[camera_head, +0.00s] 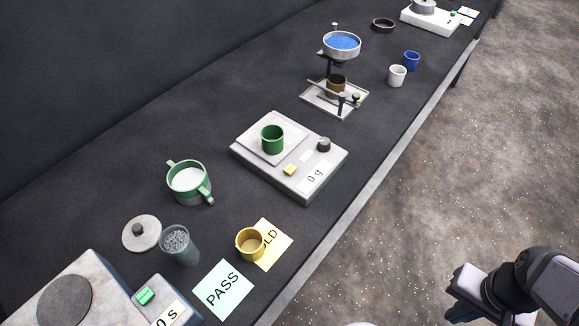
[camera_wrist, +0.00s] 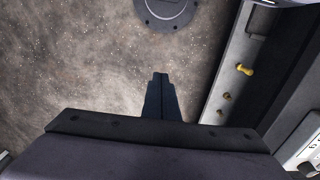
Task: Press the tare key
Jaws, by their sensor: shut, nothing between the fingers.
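A white scale (camera_head: 325,187) stands on the dark bench in the middle of the head view. A green cup (camera_head: 272,140) rests on its pan. A small yellow key (camera_head: 290,169), a black knob (camera_head: 323,144) and a display reading "0 g" (camera_head: 315,177) are on its top; no key label is legible. My gripper is at the lower right of the head view, over the floor and well apart from the scale. In the wrist view, my gripper (camera_wrist: 160,82) is shut and empty, with floor behind the fingers.
Near the scale are a green-handled vessel (camera_head: 188,182), a glass of beads (camera_head: 178,243), a yellow cup (camera_head: 250,243) and a PASS card (camera_head: 223,290). A stand with a blue-filled sieve (camera_head: 341,43) is behind. The bench's front edge lies between my arm and the scale.

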